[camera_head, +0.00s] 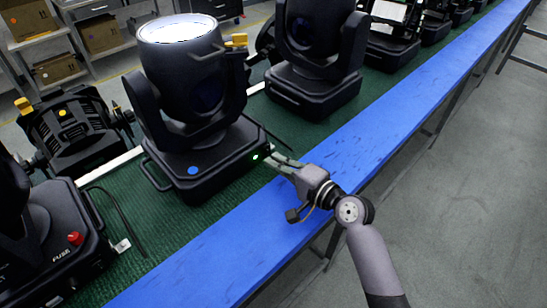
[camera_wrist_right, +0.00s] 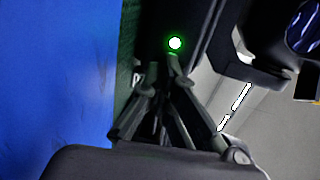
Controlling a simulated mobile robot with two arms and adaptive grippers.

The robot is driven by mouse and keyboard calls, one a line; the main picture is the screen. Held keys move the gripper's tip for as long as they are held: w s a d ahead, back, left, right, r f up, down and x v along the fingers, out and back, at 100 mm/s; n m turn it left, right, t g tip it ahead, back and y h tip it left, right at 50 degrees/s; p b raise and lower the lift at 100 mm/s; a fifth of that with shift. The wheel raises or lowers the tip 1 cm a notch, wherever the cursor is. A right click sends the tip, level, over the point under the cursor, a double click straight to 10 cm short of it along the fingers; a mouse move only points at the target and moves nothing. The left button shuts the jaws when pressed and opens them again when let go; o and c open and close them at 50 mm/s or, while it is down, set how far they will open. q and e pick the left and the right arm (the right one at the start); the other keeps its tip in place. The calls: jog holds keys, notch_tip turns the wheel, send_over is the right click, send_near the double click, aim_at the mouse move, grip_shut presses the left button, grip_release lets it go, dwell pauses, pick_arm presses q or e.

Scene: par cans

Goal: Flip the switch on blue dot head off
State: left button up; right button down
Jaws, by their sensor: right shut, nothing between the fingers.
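The blue dot head is a black moving-head light (camera_head: 190,100) with a blue dot (camera_head: 193,171) on its base, standing on the green mat. A lit green-white light (camera_head: 256,156) shows on the base's right side. It also shows in the right wrist view as a green-ringed light (camera_wrist_right: 175,43), just ahead of the fingertips. My right gripper (camera_head: 273,160) is shut and empty, its fingertips close to that side of the base; the wrist view shows its fingers (camera_wrist_right: 165,75) too. I cannot tell whether they touch. The switch itself is not clearly distinguishable. My left gripper is not in view.
More black heads stand along the bench, one behind (camera_head: 315,55) and one at front left (camera_head: 45,240) with a red knob. A par can (camera_head: 70,130) lies at the left. The blue bench edge (camera_head: 350,150) is clear. Shelves with boxes (camera_head: 100,32) stand behind.

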jog(key=shift+w+a+f, duration=0.1)
jog(key=shift+w+a, duration=0.35)
jog(key=b, duration=0.1)
jog(key=f+b, duration=0.1)
jog(key=b, duration=0.1)
jog(key=shift+w+a+t+y+b, duration=0.15)
jog(key=shift+t+y+b, duration=0.15)
jog(key=shift+r+p, duration=0.4)
jog(key=shift+p, duration=0.05)
jog(key=shift+d, duration=0.2)
jog(key=v, duration=1.1)
jog(key=shift+s+d, duration=0.15)
jog(key=shift+s, duration=0.25)
